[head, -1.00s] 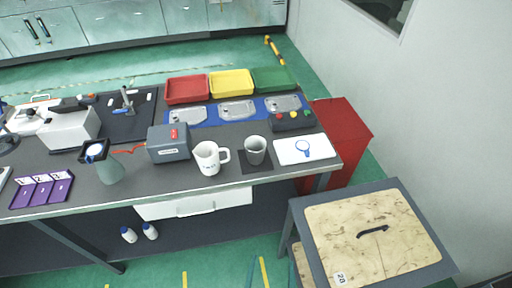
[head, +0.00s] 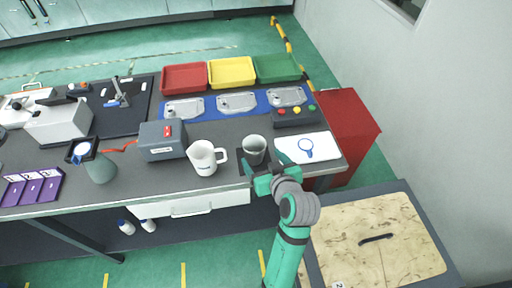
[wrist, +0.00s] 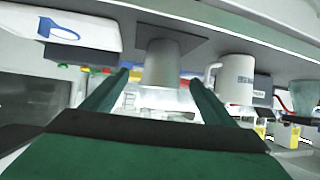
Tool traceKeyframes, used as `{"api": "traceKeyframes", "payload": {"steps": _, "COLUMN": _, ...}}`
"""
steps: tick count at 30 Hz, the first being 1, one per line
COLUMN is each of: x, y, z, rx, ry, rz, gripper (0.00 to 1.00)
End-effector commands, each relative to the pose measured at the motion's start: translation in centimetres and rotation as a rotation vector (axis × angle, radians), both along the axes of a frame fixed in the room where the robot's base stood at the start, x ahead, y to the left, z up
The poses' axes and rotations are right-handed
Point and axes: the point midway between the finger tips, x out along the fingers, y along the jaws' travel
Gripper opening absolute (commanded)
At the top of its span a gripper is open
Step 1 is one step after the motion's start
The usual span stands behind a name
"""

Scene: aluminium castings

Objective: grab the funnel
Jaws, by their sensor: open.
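My gripper (head: 264,164) is open and empty at the table's front edge. Its fingers point at a grey, tapered, cup-like vessel (head: 255,146) standing upright on a dark square mat. In the wrist view, which is upside down, this vessel (wrist: 163,62) shows between and beyond the two fingers (wrist: 157,92); I see no clear contact. I cannot tell for sure which of these two is the funnel.
A white mug (head: 202,158) stands close left of the grey vessel, beside a grey box (head: 162,140). A white pad (head: 322,145) with a blue ring lies to the right. A dark control box (head: 296,117) and red, yellow and green trays are behind. A wood-topped stand (head: 368,240) is front right.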

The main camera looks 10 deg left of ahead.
Motion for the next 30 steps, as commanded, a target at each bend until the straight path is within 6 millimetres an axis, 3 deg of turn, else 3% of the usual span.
{"api": "traceKeyframes", "payload": {"steps": 5, "x": 0.7, "y": 0.4, "z": 0.9, "rx": -0.015, "ry": 0.0, "rz": 0.035, "gripper": 0.79}}
{"api": "traceKeyframes", "payload": {"steps": 30, "x": 7.4, "y": 5.4, "z": -3.7, "rx": -0.017, "ry": 0.002, "rz": 0.038, "gripper": 0.79}}
